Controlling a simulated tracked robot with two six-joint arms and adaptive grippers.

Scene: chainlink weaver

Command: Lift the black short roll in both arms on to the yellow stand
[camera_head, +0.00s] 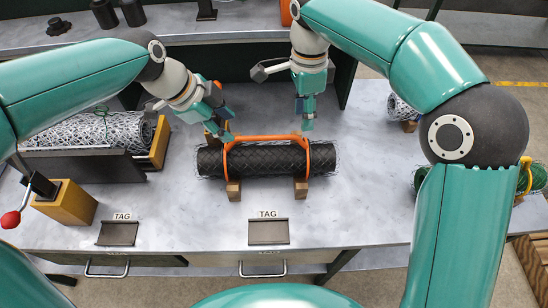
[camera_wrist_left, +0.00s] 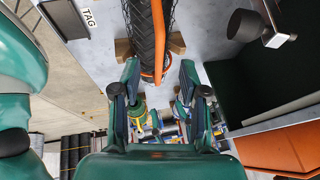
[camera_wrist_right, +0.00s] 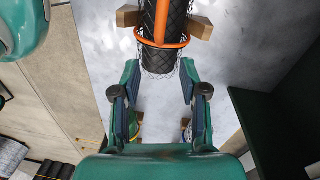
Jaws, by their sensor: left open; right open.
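The black short roll (camera_head: 265,160) lies level on wooden blocks in the middle of the table. An orange frame (camera_head: 265,138) has a hoop around each end of the roll and a bar along it. My left gripper (camera_head: 219,126) is open near the left hoop. In the left wrist view the roll (camera_wrist_left: 145,30) ends just ahead of its open fingers (camera_wrist_left: 159,68). My right gripper (camera_head: 307,122) is open near the right hoop. In the right wrist view the mesh-edged roll end (camera_wrist_right: 160,60) shows between its fingers (camera_wrist_right: 159,72). A yellow block-like stand (camera_head: 68,204) is at the left.
A pale mesh roll (camera_head: 85,132) lies at the left behind a dark panel (camera_head: 80,166), beside another yellow upright (camera_head: 158,143). A green roll (camera_head: 537,177) is at the far right. Two tag holders (camera_head: 118,233) (camera_head: 268,232) line the front edge.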

